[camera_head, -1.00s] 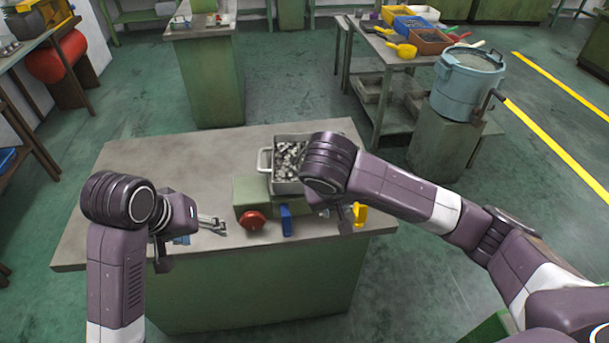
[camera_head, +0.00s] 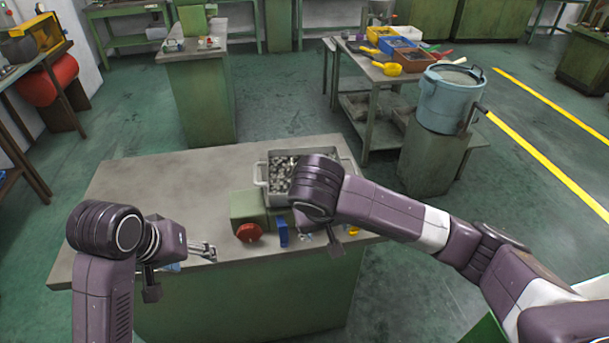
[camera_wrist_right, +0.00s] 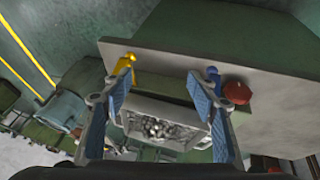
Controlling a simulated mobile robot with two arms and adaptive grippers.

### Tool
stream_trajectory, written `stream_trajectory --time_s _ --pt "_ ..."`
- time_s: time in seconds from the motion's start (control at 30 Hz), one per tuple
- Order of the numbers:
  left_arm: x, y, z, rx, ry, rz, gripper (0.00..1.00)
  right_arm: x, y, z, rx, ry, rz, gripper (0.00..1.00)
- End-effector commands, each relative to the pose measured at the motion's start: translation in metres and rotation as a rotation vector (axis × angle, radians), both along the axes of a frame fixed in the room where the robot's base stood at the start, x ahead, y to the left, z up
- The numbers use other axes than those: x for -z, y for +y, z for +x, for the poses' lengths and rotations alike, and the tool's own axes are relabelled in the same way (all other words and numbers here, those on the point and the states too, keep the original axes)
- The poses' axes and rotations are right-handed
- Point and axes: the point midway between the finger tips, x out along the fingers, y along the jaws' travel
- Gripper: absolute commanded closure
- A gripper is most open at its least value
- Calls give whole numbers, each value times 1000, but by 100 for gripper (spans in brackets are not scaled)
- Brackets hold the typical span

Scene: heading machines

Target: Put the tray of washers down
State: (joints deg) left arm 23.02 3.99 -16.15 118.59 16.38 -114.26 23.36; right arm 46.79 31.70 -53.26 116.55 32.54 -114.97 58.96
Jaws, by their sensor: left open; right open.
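The metal tray of washers (camera_head: 262,182) rests on the bench top behind the green block, with its left handle and washers showing in the head view. My right wrist hides its right front part. In the right wrist view the tray (camera_wrist_right: 183,108) shows beyond and between the fingers, not touched as far as I can see. My right gripper (camera_wrist_right: 160,82) is open and empty. In the head view my left gripper (camera_head: 208,250) is open and empty over the front left of the bench, well left of the tray.
The green block (camera_head: 249,207) with a red knob (camera_head: 249,233) and a blue part (camera_head: 282,233) stands at the bench's front edge. A yellow part (camera_wrist_right: 126,63) is near the right gripper. The bench top (camera_head: 160,180) is clear to the left. A blue bucket (camera_head: 447,100) stands behind right.

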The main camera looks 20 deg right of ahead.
Motion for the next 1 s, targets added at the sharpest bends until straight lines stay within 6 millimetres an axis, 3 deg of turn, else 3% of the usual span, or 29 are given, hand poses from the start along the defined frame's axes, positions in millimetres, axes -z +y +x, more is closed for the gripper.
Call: stream_trajectory --time_s 0.37,1.0 --pt "0 0 0 0 0 0 47 -16 4 -2 -6 -8 1 46" --pt "0 0 0 0 0 0 47 -89 19 -28 -1 -8 -3 46"
